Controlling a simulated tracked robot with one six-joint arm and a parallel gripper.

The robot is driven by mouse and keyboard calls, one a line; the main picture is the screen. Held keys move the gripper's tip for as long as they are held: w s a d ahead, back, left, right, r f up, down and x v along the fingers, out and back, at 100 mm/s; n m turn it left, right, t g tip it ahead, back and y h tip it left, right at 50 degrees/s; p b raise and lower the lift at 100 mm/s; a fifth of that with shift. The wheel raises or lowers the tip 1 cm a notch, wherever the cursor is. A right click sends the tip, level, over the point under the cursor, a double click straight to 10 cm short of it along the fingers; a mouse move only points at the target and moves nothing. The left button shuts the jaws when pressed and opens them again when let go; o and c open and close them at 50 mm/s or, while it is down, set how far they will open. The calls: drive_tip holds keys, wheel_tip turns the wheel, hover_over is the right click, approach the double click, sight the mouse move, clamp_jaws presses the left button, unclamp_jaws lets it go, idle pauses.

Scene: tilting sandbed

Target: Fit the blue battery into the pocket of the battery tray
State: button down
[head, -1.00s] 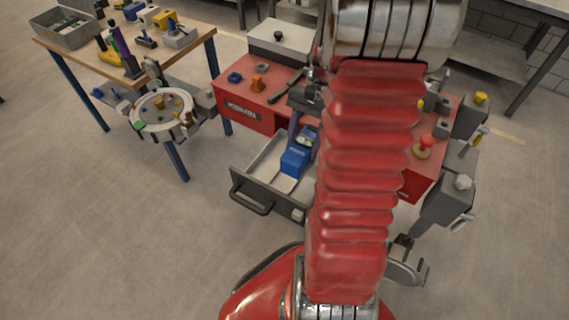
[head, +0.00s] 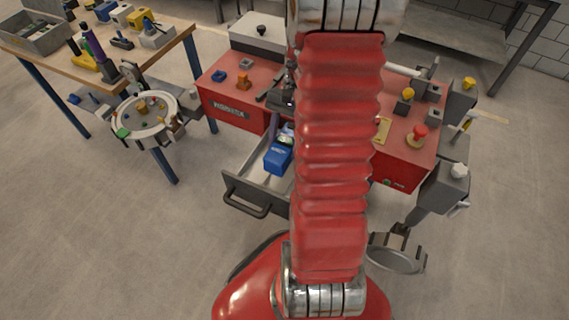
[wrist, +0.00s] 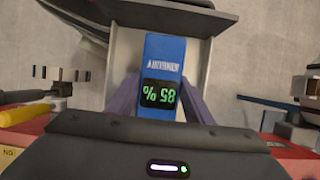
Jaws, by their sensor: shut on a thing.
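The blue battery (head: 277,160) shows in the head view at the open grey drawer (head: 246,196). In the wrist view the battery (wrist: 165,57) points away from me, with a green "85 %" display upside down on its near end. The purple fingers of my gripper (wrist: 160,98) lie on both sides of it, shut on it. The drawer's pale interior and dark front also show beyond the battery in the wrist view. I cannot make out a separate battery tray or its pocket, or whether the battery touches the drawer floor. My red arm hides the drawer's right part.
The drawer belongs to a red cabinet (head: 236,111) with small fixtures on top. A wooden table (head: 150,60) with tools and a round tray (head: 145,117) stand left. A grey box with a ring (head: 397,255) sits right of my arm. Floor in front is clear.

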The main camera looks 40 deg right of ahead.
drive_tip(key=shift+f, duration=2.4)
drive_tip(key=shift+f, duration=1.85)
drive_tip(key=shift+f, duration=0.1)
drive_tip(key=c, duration=0.9)
unclamp_jaws()
drive_tip(key=v, duration=1.2)
drive_tip(key=shift+a, duration=0.1)
